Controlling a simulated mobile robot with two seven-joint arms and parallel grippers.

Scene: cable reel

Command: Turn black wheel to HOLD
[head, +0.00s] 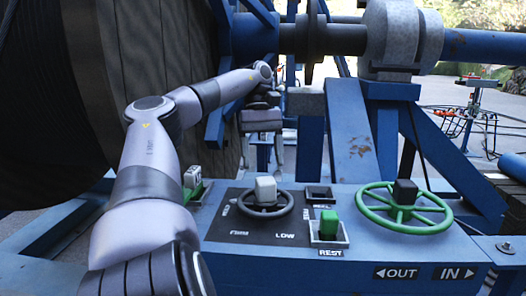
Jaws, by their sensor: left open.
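The black wheel (264,210) lies flat on a dark plate on the blue control panel, with a pale grey block (265,188) standing at its hub. Small white labels surround it. The front right one reads LOW; the others are too slanted or small to read surely, so I cannot tell which is HOLD. My left gripper (262,165) is beyond the wheel, pointing down with its two fingers apart. It appears empty and does not touch the wheel. My right gripper is not in view.
A green wheel (405,224) with a black block is at the panel's right, above OUT and IN labels. A green button (329,224) marked REST and a switch (193,178) flank the black wheel. The large reel (140,70) stands at left; blue beams rise behind the panel.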

